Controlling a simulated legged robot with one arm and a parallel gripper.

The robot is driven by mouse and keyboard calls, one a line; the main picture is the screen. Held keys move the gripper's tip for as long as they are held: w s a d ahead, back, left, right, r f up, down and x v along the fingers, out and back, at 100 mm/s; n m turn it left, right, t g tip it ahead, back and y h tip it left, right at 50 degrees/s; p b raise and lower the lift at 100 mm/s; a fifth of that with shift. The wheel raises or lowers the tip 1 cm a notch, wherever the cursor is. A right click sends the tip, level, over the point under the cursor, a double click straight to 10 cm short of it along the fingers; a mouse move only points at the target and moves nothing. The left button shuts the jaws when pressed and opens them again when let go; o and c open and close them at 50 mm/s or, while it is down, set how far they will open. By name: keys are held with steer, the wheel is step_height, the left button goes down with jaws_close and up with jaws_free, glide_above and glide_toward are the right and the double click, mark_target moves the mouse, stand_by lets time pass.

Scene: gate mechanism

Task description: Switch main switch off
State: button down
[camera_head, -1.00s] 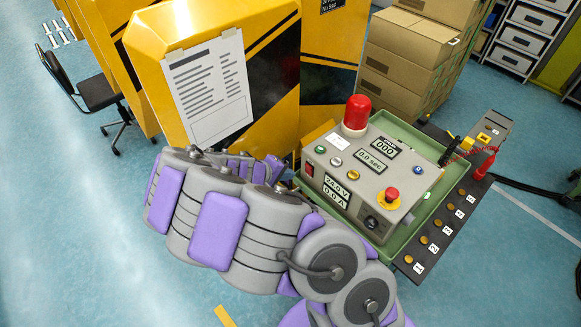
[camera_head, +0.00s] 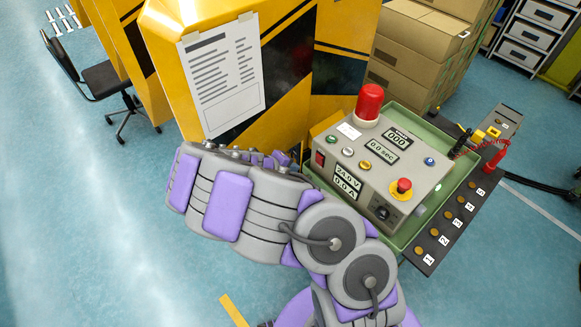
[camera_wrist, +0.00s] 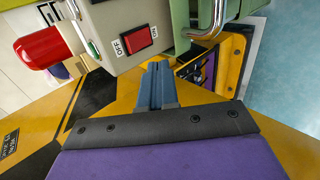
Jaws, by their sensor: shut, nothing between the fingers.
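The main switch is a red rocker (camera_head: 320,158) on the left end of the grey control box (camera_head: 375,165). In the wrist view the red rocker (camera_wrist: 139,40) sits between an OFF label (camera_wrist: 117,47) and an ON label (camera_wrist: 154,31). Which side is pressed in is hard to tell. My gripper (camera_wrist: 157,68) shows in the wrist view with its blue-grey fingers shut and empty. Its tips appear just below the switch in the picture, apparently apart from it.
The box stands in a green tray (camera_head: 462,183), with a red lamp (camera_head: 369,103) and a red knob (camera_head: 403,185) on top. A numbered dark strip (camera_head: 450,225) borders the tray. A yellow cabinet (camera_head: 160,50) stands behind my arm.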

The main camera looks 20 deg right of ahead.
mark_target(318, 157)
steer(key=d+f, duration=0.1)
steer(key=d, duration=0.1)
steer(key=w+d+f+b, duration=0.1)
steer(key=d, duration=0.2)
steer(key=w+d+f+b, duration=0.1)
steer(key=d, duration=0.2)
steer(key=shift+w+f, duration=0.15)
steer(key=shift+f, duration=0.2)
steer(key=shift+w+d+r, duration=0.1)
steer(key=shift+d, duration=0.1)
steer(key=shift+w+a+r, duration=0.1)
steer(key=shift+w, duration=0.05)
steer(key=shift+d, duration=0.5)
steer(key=shift+a+r, duration=0.1)
steer(key=shift+a, duration=0.05)
steer(key=shift+a+r+p, duration=0.15)
steer(key=shift+r+p, duration=0.1)
steer(key=shift+p, duration=0.1)
steer(key=shift+r, duration=0.55)
